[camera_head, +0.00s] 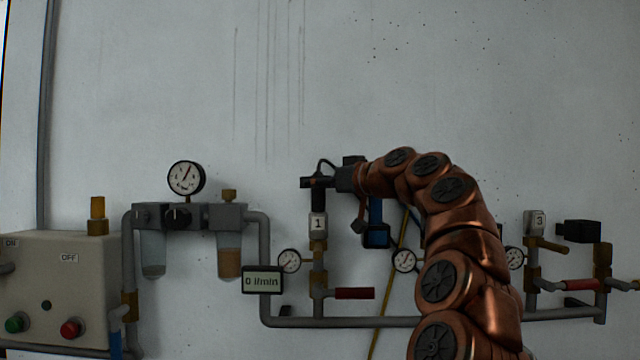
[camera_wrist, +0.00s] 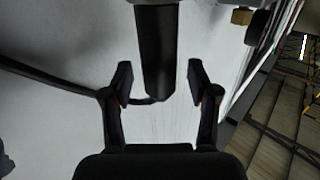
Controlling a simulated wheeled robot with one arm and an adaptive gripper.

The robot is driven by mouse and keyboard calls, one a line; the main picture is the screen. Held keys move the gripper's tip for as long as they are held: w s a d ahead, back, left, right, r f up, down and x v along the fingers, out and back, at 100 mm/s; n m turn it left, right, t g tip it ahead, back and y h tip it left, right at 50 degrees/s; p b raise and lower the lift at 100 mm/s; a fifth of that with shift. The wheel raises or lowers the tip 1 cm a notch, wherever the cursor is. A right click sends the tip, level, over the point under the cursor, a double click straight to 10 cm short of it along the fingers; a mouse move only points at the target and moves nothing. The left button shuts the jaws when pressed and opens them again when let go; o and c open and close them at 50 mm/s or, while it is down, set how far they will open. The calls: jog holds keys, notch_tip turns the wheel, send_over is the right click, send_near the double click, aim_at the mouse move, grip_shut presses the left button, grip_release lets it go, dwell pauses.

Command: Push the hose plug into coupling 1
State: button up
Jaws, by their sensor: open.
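Coupling 1 (camera_head: 318,224) is a light fitting with a "1" label on the upright brass and grey pipe, left of my arm. A black cylindrical plug (camera_head: 318,199) stands upright on top of it, in line with it. In the wrist view the plug (camera_wrist: 157,55) meets a pale grey collar (camera_wrist: 155,3) at the top edge; how deep it sits cannot be told. My gripper (camera_head: 317,182) is at the plug's upper end. Its open fingers (camera_wrist: 160,83) stand on both sides of the plug, with gaps visible. A dark hose (camera_wrist: 45,82) runs from the left toward the plug's free end.
A gauge (camera_head: 289,261), a red-handled valve (camera_head: 354,293) and a flow display reading 0 l/min (camera_head: 262,281) sit around coupling 1. A blue piece (camera_head: 376,235) hangs beside my arm. Coupling 3 (camera_head: 535,222) is at right. The wall above is clear.

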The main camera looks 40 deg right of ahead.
jog(key=shift+s, duration=0.1)
jog(key=s+d, duration=0.1)
jog(key=s, duration=1)
jog(key=shift+s+d+r, duration=0.3)
jog(key=shift+s+d, duration=0.05)
jog(key=shift+d, duration=0.05)
dwell(0.4)
